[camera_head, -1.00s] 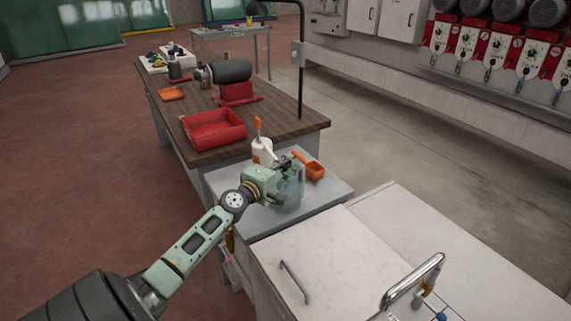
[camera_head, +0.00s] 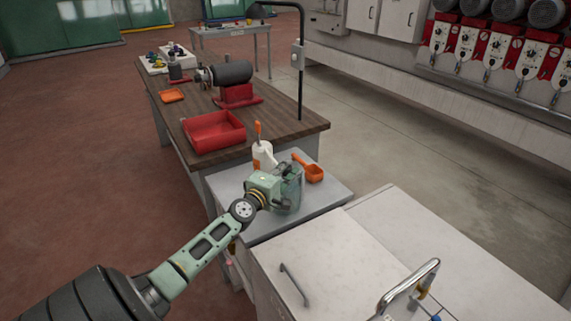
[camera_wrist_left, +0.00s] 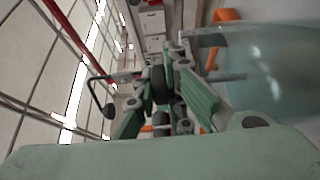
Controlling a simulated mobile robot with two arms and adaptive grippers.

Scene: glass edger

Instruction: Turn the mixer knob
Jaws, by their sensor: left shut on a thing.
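A clear glass jar (camera_head: 291,186), seemingly part of the mixer, stands on the grey bench top in the head view. It fills the right of the left wrist view (camera_wrist_left: 262,75). My left gripper (camera_head: 284,200) is low against the jar's near left side. In the left wrist view its fingers (camera_wrist_left: 168,90) are closed together beside the glass, shut on a small dark part that I take for the mixer knob. The fingers and hand hide most of the knob, so its angle cannot be told. My right gripper is not in view.
A white bottle (camera_head: 263,156) with an orange top stands just behind the hand. An orange scoop (camera_head: 309,170) lies right of the jar. A red tray (camera_head: 214,131) sits on the wooden table behind.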

